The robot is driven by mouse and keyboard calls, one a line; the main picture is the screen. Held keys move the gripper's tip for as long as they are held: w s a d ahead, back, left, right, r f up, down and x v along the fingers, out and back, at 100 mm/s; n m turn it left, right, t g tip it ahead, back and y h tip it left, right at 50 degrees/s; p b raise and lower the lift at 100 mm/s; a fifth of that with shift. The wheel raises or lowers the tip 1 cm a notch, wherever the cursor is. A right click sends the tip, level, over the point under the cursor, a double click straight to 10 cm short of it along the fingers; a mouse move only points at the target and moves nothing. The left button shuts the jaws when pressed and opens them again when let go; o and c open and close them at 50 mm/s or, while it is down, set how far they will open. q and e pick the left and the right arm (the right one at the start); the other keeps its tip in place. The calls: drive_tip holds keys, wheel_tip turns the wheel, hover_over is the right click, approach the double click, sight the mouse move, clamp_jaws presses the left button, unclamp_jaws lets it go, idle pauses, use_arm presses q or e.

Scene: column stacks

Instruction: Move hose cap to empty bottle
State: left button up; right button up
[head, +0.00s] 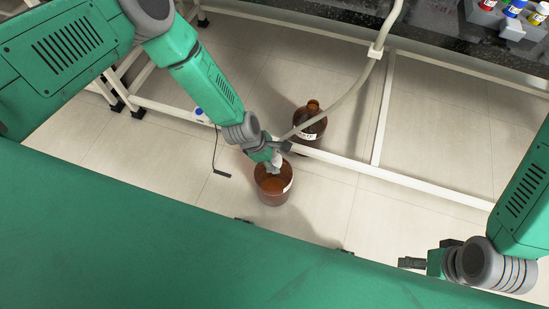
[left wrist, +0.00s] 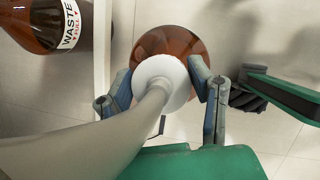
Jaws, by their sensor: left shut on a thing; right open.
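My left gripper (head: 276,162) is shut on the white hose cap (left wrist: 160,76), with a finger on either side of it in the left wrist view. The cap is directly over the front brown bottle (head: 272,190), which also shows below it in the left wrist view (left wrist: 172,42). The cap hides that bottle's mouth; I cannot tell whether they touch. A second brown bottle (head: 311,128) stands behind, its neck uncapped. Its label reads WASTE FULL in the left wrist view (left wrist: 50,20). My right gripper (head: 412,262) is open and empty at lower right.
The pale hose (head: 352,91) runs from the cap up past the bench frame. A white frame rail (head: 400,177) passes between the two bottles. A small white bottle with a blue top (head: 201,115) stands left. Tiled floor is clear right of the front bottle.

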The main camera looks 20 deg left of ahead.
idle(0.3)
use_arm(q)
drive_tip(key=o, duration=1.2)
drive_tip(key=shift+c, duration=0.2)
drive_tip(key=v, duration=1.1)
drive_tip(key=shift+a+r, duration=0.2)
drive_tip(key=shift+r, duration=0.2)
